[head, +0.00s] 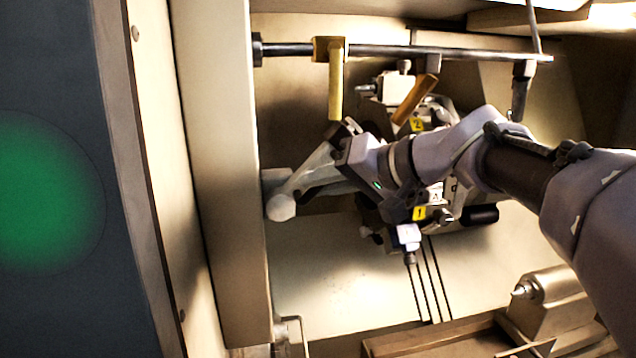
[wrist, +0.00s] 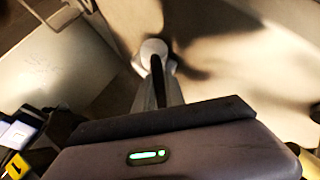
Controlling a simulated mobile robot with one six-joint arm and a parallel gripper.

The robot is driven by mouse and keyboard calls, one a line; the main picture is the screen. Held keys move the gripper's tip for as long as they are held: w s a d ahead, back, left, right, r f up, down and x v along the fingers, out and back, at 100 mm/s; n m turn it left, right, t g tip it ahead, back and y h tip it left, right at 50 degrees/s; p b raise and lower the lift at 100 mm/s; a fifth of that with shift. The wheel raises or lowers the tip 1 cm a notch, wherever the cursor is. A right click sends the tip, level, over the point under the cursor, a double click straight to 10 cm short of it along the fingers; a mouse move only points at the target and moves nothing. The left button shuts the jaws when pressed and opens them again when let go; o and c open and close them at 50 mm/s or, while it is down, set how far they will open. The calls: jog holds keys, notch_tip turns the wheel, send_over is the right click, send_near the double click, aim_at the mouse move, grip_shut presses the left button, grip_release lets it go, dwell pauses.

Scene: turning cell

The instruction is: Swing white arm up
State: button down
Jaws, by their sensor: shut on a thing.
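The white arm's rounded end (head: 281,208) shows in the head view at the left of the machine's interior, beside the pale left wall. My gripper (head: 294,192) reaches left to it and is shut on the white arm there. In the wrist view, the white rounded end (wrist: 153,48) lies at the tip of my gripper (wrist: 158,70), beyond the dark bar across the gripper body. The rest of the white arm is largely hidden behind or between my fingers, so its tilt is hard to tell.
A tool turret with yellow number labels (head: 419,213) stands close behind and below my gripper. A horizontal rod (head: 400,50) with a hanging yellow piece (head: 335,90) crosses above. A tailstock-like block (head: 550,305) sits at lower right. The pale sloped panel (head: 320,285) below is mostly clear.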

jog(key=c, duration=1.4)
grip_release()
jog(key=p+v, duration=0.1)
jog(key=v, duration=1.6)
jog(key=shift+d, duration=0.2)
jog(key=shift+s+r, duration=0.1)
